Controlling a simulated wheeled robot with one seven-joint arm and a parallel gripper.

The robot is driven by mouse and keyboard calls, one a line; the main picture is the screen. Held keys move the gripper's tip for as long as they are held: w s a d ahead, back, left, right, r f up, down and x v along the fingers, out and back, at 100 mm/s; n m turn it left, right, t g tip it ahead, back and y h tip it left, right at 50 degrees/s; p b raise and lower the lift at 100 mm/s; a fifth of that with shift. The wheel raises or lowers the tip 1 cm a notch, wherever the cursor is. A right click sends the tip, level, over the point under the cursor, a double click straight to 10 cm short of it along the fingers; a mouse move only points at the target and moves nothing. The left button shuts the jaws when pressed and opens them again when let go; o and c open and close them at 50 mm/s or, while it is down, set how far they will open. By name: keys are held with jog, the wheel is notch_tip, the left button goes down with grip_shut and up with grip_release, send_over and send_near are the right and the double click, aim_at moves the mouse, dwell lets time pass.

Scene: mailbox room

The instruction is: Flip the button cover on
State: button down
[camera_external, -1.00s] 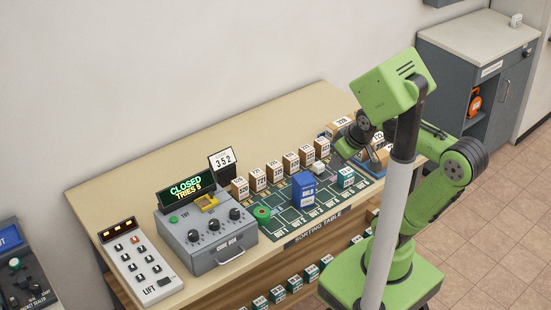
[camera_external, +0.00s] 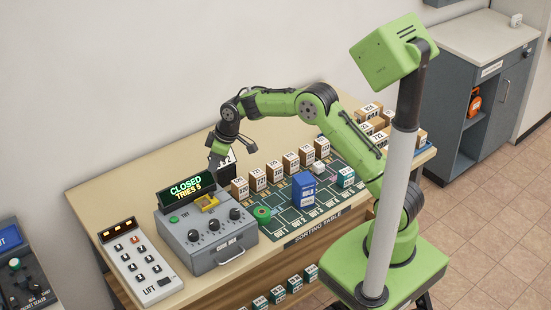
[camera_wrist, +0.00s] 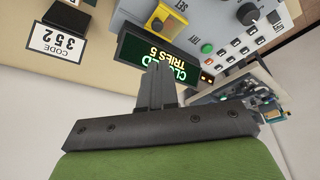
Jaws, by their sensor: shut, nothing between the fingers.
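The yellow button cover (camera_external: 207,202) sits on top of the grey control box (camera_external: 232,249), in front of the display (camera_external: 187,189) reading "CLOSED TRIES 5". Whether the cover is up or down is hard to tell. In the wrist view the yellow cover (camera_wrist: 158,20) shows at the top, beyond the display (camera_wrist: 150,52). My gripper (camera_external: 216,160) points down behind the box, just behind the display's right end, apart from the cover. Its fingers (camera_wrist: 157,68) are together and empty, overlapping the display in the wrist view.
The code sign "352" (camera_external: 226,157) stands close beside my gripper and is partly hidden by it. Black knobs (camera_external: 234,214) and a green button (camera_external: 173,219) are on the box. The lift panel (camera_external: 146,268) stands left; numbered boxes (camera_external: 273,170) stand right.

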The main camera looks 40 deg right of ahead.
jog(key=p, duration=0.1)
send_near(202, 197)
jog(key=x, duration=0.5)
dwell(0.3)
jog(key=d+b, duration=0.3)
jog(key=d, duration=0.2)
jog(key=shift+d+f, duration=0.1)
jog(key=shift+d, duration=0.15)
